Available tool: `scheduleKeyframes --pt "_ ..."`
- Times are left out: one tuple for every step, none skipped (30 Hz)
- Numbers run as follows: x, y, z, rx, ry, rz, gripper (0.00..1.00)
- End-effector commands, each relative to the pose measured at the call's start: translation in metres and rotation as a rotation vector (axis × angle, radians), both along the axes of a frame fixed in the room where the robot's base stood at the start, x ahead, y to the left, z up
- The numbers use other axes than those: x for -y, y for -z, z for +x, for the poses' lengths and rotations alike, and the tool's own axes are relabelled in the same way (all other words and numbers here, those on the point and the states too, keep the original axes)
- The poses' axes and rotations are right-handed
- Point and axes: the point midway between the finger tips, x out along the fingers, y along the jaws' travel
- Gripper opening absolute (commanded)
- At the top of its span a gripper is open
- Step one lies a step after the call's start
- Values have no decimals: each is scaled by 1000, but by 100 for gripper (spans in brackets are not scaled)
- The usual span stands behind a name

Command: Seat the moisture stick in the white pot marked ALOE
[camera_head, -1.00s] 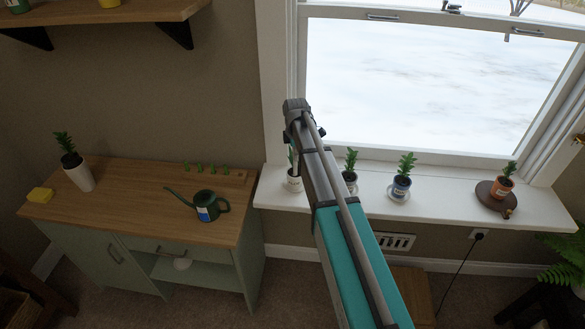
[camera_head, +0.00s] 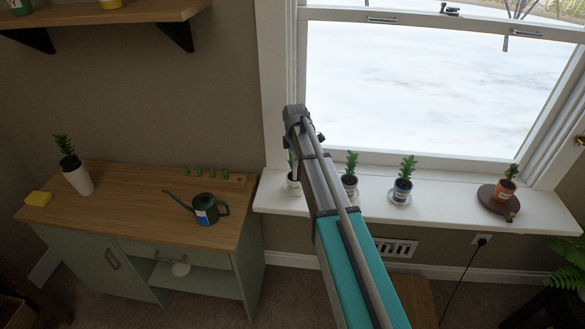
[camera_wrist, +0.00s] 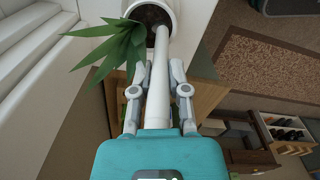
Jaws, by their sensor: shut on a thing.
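My gripper (camera_wrist: 158,76) is shut on the moisture stick (camera_wrist: 159,105), a white rod, in the wrist view. The stick's far end reaches the dark soil inside the mouth of a white pot (camera_wrist: 176,8) with a spiky green plant (camera_wrist: 112,48). I cannot tell how deep the end sits. In the head view a white pot (camera_head: 294,188) stands at the left end of the windowsill, partly hidden behind my arm. Its label is too small to read. The gripper's fingers and most of the stick are hidden there.
A sideboard (camera_head: 130,213) at left holds a green watering can (camera_head: 206,209) and a tall white pot (camera_head: 79,181).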

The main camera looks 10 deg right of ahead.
Motion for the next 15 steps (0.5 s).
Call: scheduleKeyframes --pt "0 12 1 3 0 -1 0" --pt "0 15 1 3 0 -1 0" --pt "1 19 1 3 1 -1 0" --pt "1 21 1 4 1 -1 0" --pt "2 23 1 5 2 -1 0" --pt "3 26 2 5 3 -2 0" --pt "3 27 3 6 3 -2 0" --pt "4 28 3 5 3 -2 0" --pt "4 29 2 5 4 -1 0" --pt "4 29 2 5 4 -1 0" --pt "4 29 1 4 4 -1 0" --pt "4 28 1 4 4 -1 0" --pt "4 28 1 3 3 -1 0" --pt "4 28 1 3 3 -1 0" --pt "3 27 1 3 3 -1 0"
